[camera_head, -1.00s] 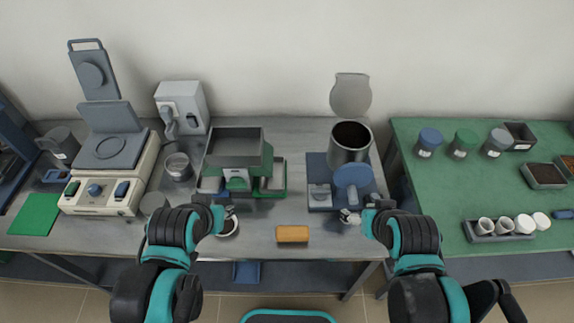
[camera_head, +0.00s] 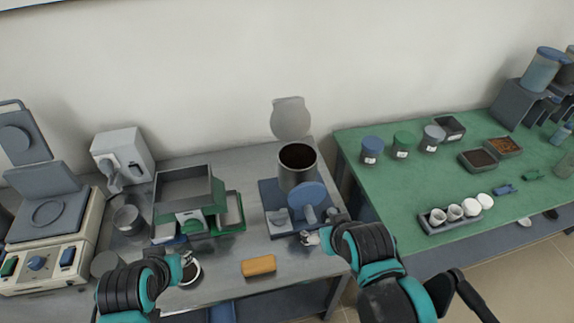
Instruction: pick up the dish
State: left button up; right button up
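A small round dish (camera_head: 190,273) with a pale rim and a dark inside is near the front edge of the grey table, in the head view. My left gripper (camera_head: 187,258) is at the far side of the dish, very close to it. Its fingers are small and partly hidden by my arm, so I cannot tell whether they touch or grip the rim. My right gripper (camera_head: 311,238) is low by the front right of the blue-based device (camera_head: 270,205). Its finger opening is too small to make out.
An orange block (camera_head: 259,266) lies between my grippers. A green-and-grey machine (camera_head: 188,190) stands behind the dish, a hotplate-like device (camera_head: 45,225) at left. The green table (camera_head: 390,200) at right carries jars and a tray of white cups (camera_head: 432,229). Bare table surrounds the block.

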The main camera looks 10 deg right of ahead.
aim_at(191, 271)
jog(key=j, duration=0.65)
jog(key=k+j, duration=0.1)
jog(key=j, duration=0.5)
jog(key=j+z, duration=0.3)
jog(key=j, duration=0.15)
jog(key=k+j+z, duration=0.15)
jog(key=j+z, duration=0.15)
jog(key=k+j+z, duration=0.15)
jog(key=j+z, duration=0.15)
jog(key=j, duration=0.15)
jog(key=k+j+z, duration=0.3)
jog(key=i+z, duration=0.1)
jog(key=z, duration=0.9)
